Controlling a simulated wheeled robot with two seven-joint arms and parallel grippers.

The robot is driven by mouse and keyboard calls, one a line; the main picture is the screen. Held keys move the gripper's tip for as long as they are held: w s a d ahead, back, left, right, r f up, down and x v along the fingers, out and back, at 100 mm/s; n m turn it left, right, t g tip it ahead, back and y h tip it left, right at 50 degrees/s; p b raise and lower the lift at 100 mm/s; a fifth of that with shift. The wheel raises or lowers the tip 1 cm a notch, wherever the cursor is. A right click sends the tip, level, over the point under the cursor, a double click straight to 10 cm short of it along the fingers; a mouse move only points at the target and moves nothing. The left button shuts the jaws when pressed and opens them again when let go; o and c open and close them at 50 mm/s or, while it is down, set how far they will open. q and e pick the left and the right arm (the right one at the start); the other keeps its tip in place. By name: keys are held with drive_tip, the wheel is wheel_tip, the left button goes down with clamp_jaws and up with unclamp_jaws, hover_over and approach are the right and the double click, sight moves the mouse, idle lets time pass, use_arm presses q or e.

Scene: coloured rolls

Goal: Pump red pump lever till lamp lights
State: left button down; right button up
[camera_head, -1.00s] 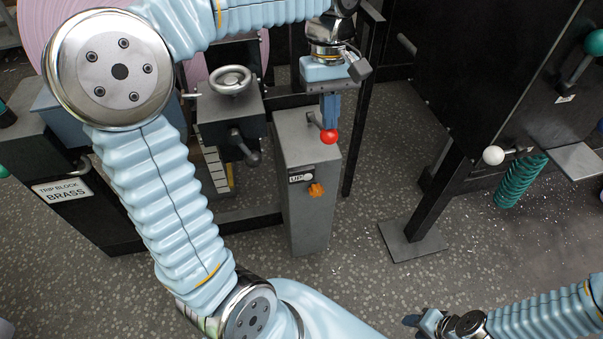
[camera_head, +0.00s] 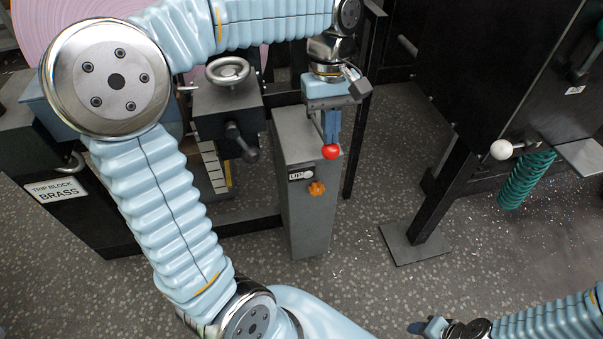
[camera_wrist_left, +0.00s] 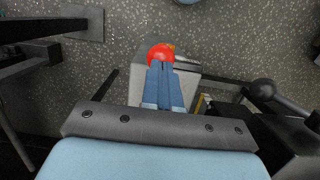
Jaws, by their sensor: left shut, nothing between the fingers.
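The pump lever's red ball (camera_head: 331,152) stands out in front of a grey pedestal (camera_head: 305,220). My left gripper (camera_head: 331,138) points down with its fingers shut and empty, its tips at the top of the ball. In the left wrist view the red ball (camera_wrist_left: 160,52) shows just beyond the closed blue fingers (camera_wrist_left: 165,80); whether they touch cannot be told for sure. The lever's rod is mostly hidden. The pedestal carries an "UP" label (camera_head: 298,175) and an orange knob (camera_head: 317,188). I cannot make out a lit lamp. My right gripper (camera_head: 420,327) is at the bottom edge.
A box with a handwheel (camera_head: 228,70) and a dark lever (camera_head: 240,142) stands left of the pedestal. A black post (camera_head: 430,200) on a foot plate, a white ball lever (camera_head: 501,149) and a green spring (camera_head: 525,180) are to the right. The floor in front is clear.

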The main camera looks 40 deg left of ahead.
use_arm(q)
drive_tip(key=shift+s+d+f+b, duration=0.1)
drive_tip(key=shift+f+b, duration=0.4)
drive_tip(key=shift+f, duration=0.35)
drive_tip(key=shift+s+d+f+b, duration=0.1)
drive_tip(key=shift+f+b, duration=0.4)
drive_tip(key=shift+f, duration=0.3)
drive_tip(key=shift+r, duration=0.15)
drive_tip(key=shift+r+p, duration=0.6)
drive_tip(key=shift+p, duration=0.2)
drive_tip(key=r+p, duration=0.4)
drive_tip(key=shift+w+a+r, duration=0.25)
drive_tip(key=shift+w+a, duration=0.05)
drive_tip(key=shift+a, duration=0.05)
wheel_tip(320, 180, up, 2)
drive_tip(key=p, duration=0.2)
drive_tip(key=shift+w+a+p, duration=0.15)
drive_tip(key=shift+p, duration=0.15)
